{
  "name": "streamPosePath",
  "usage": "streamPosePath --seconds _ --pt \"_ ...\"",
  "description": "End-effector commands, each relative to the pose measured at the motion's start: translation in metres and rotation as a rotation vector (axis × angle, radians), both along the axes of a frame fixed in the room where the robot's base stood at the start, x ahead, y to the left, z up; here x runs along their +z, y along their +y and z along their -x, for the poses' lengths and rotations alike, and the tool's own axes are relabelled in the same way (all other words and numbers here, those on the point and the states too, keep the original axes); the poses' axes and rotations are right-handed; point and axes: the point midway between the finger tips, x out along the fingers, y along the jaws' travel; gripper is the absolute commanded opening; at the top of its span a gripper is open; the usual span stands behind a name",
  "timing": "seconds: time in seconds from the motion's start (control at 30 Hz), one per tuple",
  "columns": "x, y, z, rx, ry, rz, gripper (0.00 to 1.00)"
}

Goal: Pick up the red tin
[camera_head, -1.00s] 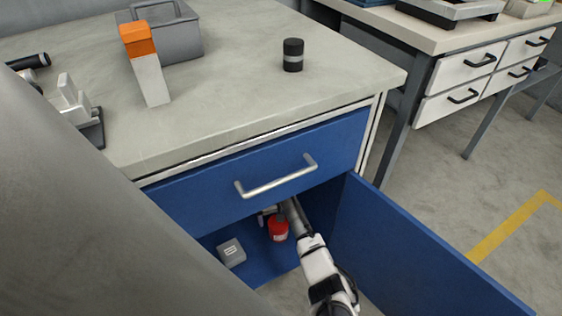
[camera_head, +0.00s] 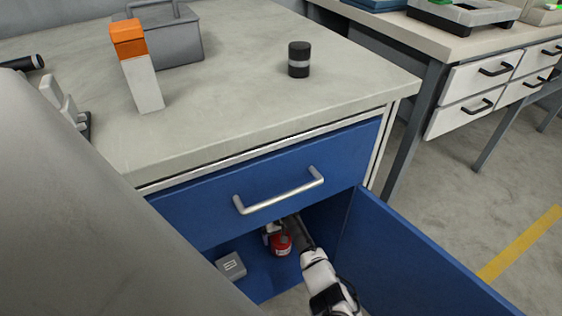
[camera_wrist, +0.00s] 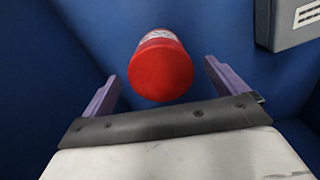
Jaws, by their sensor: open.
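The red tin (camera_head: 281,245) stands inside the open lower compartment of the blue cabinet. In the wrist view the red tin (camera_wrist: 160,70) shows its round red end, with a pale label along its far side. My gripper (camera_wrist: 160,88) is open, with one purple finger on each side of the tin. The tin lies a little beyond or between the fingertips, and I cannot tell how deep. A gap shows on both sides, and neither finger appears to touch it. In the head view my gripper (camera_head: 275,232) is at the tin, partly hidden by the arm and tin.
A grey box (camera_head: 231,265) lies left of the tin in the compartment; it also shows in the wrist view (camera_wrist: 290,22). The blue door (camera_head: 420,265) stands open to the right of my arm. The shut drawer (camera_head: 270,180) is just above.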

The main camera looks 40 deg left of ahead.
Motion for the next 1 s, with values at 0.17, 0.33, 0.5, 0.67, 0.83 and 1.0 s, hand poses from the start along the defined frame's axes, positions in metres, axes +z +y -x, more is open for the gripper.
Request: streamPosePath --seconds 0.17,0.33,0.5,0.67,0.83,1.0 --pt "-0.032 0.000 0.001 0.000 0.001 0.003 0.97" --pt "-0.045 0.000 0.001 0.000 0.000 0.002 0.97" --pt "-0.044 0.000 0.001 0.000 0.001 0.001 0.97" --pt "-0.044 0.000 0.001 0.000 0.001 0.002 0.84" --pt "-0.044 0.000 0.001 0.000 0.001 0.002 0.61" --pt "-0.043 0.000 0.000 0.000 0.001 0.001 0.41"
